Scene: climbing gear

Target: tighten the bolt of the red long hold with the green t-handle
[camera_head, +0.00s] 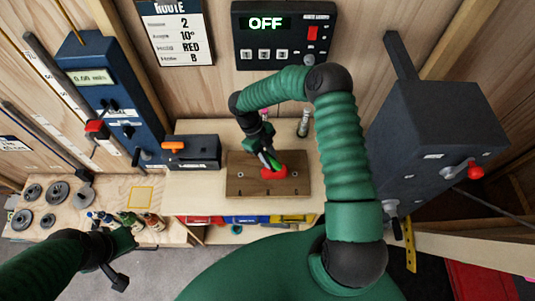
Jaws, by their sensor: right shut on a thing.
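The red long hold (274,172) lies on a brown wooden board (240,184) on the bench. My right gripper (264,149) is directly above the hold, pointing down, and is shut on the green t-handle (268,160). The t-handle's lower end reaches the red hold; whether it sits in the bolt cannot be told, as the bolt is hidden. My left gripper (118,262) is at the lower left, away from the board, near the bench's front edge. Its jaw state is unclear.
A dark box with an orange handle (190,150) stands left of the board. Several bottles (133,220) and round weights (58,193) are at the left. A panel reading OFF (283,35) is on the back wall. A large dark box (435,130) stands at the right.

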